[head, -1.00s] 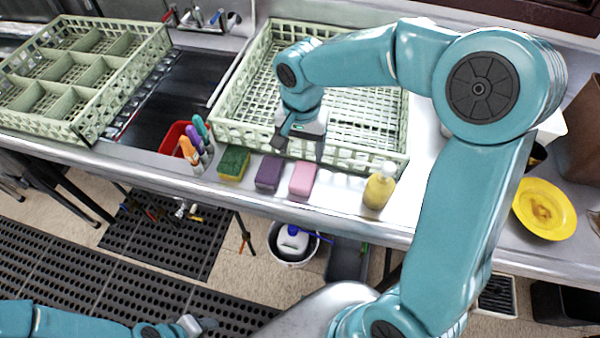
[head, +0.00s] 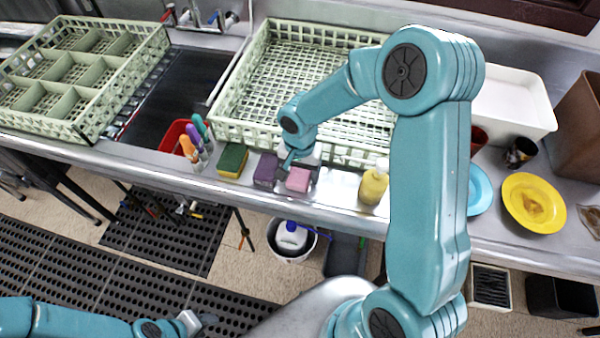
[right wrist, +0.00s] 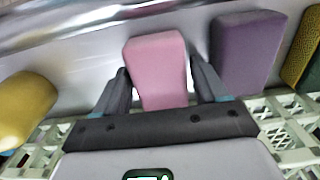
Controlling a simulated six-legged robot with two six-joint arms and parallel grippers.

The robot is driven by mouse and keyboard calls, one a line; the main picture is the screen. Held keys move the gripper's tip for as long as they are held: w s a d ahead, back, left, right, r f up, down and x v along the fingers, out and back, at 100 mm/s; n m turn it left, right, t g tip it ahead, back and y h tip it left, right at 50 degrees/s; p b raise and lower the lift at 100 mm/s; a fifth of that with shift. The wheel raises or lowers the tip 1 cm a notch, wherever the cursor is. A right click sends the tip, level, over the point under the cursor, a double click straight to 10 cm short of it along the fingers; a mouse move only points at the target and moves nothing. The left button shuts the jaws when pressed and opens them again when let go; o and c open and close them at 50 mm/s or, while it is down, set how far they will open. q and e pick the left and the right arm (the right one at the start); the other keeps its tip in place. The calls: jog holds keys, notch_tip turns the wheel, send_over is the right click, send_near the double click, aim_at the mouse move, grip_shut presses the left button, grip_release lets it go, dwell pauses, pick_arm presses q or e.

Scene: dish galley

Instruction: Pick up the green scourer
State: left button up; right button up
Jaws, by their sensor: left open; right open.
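The green scourer (head: 233,160) is a dark green and yellow block on the counter, between the brush holder and a purple sponge (head: 266,170). In the right wrist view its edge shows at the far right (right wrist: 302,50). My right gripper (head: 297,175) is open over the pink sponge (head: 298,181), with a finger on either side of it in the right wrist view (right wrist: 160,85). The purple sponge lies between the pink one and the scourer. My left gripper (head: 203,321) is open and low at the lower left, over the floor mats, away from the counter.
A pale green dish rack (head: 330,155) stands behind the sponges. A red holder (head: 174,136) with brushes is left of the scourer. A yellow bottle (head: 373,184) stands to the right. A yellow plate (head: 540,205) lies at far right.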

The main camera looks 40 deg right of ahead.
aim_at(300, 171)
jog(key=shift+s, duration=0.1)
jog(key=c, duration=0.4)
jog(key=shift+d, duration=0.1)
jog(key=c, duration=0.4)
notch_tip(300, 171, up, 20)
jog(key=b, duration=0.1)
jog(key=o, duration=0.6)
jog(key=shift+c, duration=0.2)
jog(key=c, duration=0.4)
